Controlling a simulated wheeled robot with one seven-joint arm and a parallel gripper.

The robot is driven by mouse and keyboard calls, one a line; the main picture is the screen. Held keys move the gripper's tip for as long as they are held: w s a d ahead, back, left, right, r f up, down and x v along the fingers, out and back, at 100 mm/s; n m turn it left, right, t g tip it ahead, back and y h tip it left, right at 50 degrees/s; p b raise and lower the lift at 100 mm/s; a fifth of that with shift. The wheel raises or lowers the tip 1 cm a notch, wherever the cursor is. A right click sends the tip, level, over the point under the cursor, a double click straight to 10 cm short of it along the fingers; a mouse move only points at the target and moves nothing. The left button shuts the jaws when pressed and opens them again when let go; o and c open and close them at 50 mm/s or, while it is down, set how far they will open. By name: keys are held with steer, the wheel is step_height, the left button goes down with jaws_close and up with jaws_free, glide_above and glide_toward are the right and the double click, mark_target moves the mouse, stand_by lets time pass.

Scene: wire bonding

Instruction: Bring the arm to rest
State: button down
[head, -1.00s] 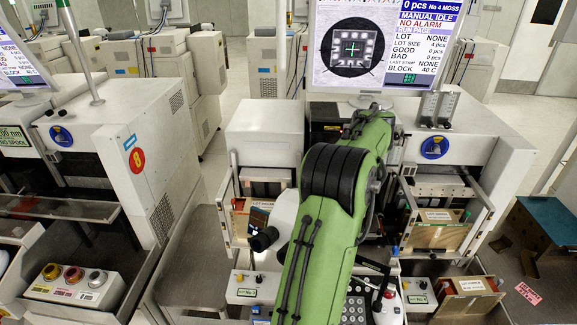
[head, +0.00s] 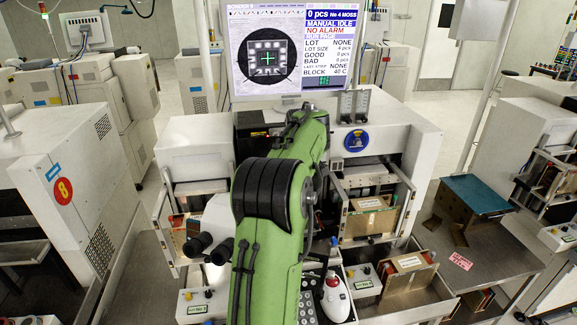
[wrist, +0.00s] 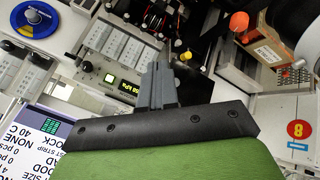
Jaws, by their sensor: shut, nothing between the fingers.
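My green arm (head: 275,190) reaches forward in the head view, over the front of the wire bonding machine (head: 400,120). My gripper is hidden behind the arm there. In the wrist view my gripper (wrist: 157,72) shows as two grey fingers close together, shut and empty. The fingers point toward a machine panel with a small green display (wrist: 108,78). Whether they touch anything cannot be told, but nothing is held.
A monitor (head: 265,50) stands above the machine, behind my arm. Open-fronted magazine holders with brown boxes (head: 370,217) flank the arm. A red-topped white device (head: 335,298) and a keypad sit below it.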

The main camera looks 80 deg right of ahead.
steer(key=s+r+p, duration=0.1)
steer(key=s+r, duration=0.3)
steer(key=r, duration=0.1)
steer(key=w+a+r+n+t+y+b, duration=0.1)
steer(key=w+a, duration=0.6)
steer(key=w, duration=0.2)
steer(key=w+a+r+t+b, duration=0.1)
steer(key=w+a, duration=0.5)
steer(key=w, duration=0.3)
steer(key=w+a+f+n+t+y, duration=0.1)
steer(key=w+a, duration=0.2)
steer(key=a, duration=0.4)
steer(key=w+a+y, duration=0.1)
steer(key=w+a, duration=0.3)
steer(key=a, duration=0.3)
steer(key=s+a+f+n+y+b, duration=0.1)
steer(key=a+f+y, duration=0.15)
steer(key=a, duration=0.85)
steer(key=s+a+f+n+y+b, duration=0.1)
steer(key=s+a+f+b, duration=0.15)
steer(key=a, duration=0.75)
steer(key=s+a+f+n, duration=0.1)
steer(key=s+a+f, duration=0.6)
steer(key=a, duration=0.1)
steer(key=shift+s+f+n+y, duration=0.3)
steer(key=shift+s+f+y, duration=0.05)
steer(key=shift+y, duration=0.1)
